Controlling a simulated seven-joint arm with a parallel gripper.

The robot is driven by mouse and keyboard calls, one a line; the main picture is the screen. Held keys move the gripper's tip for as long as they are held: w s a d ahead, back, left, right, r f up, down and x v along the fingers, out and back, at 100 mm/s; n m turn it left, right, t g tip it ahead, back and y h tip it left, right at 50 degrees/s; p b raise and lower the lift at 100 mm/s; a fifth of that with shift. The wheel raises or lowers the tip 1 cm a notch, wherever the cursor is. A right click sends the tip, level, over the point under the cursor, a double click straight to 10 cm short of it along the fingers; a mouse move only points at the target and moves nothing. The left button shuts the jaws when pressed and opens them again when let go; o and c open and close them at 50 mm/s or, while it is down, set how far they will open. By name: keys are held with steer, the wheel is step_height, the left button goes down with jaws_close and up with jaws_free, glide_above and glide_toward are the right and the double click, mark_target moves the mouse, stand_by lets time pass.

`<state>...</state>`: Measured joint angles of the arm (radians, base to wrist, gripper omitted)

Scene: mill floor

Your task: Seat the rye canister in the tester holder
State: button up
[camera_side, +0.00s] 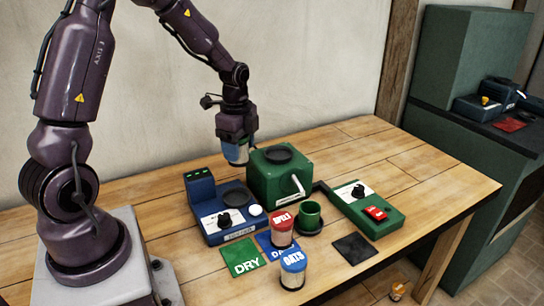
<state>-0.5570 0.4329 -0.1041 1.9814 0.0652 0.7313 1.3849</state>
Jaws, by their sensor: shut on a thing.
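My gripper (235,141) is shut on a canister (236,155), pale with a blue band, held upside down or tilted; its label cannot be read, so I cannot tell that it is the rye one. It hangs in the air above the table, behind the blue device (222,216) and left of the green box (279,175). The blue device has a dial and a round black recess (237,198). A green cup (310,214) stands on a dark round base, near the green dial unit (366,206). Which of these is the tester holder cannot be told for certain.
A green DRY mat (243,257), a blue mat (275,247) and a dark mat (354,248) lie nearby. The table's right side (432,178) is clear.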

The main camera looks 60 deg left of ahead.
steer(key=shift+s+a, duration=0.6)
steer(key=shift+a, duration=0.15)
step_height(320, 180, down, 4)
steer(key=shift+w+d+f, duration=0.1)
steer(key=shift+d, duration=0.05)
steer(key=shift+f, duration=3.3)
steer(key=shift+f, duration=0.6)
steer(key=o, duration=0.8)
steer(key=shift+c, duration=0.2)
steer(key=shift+r, duration=5.5)
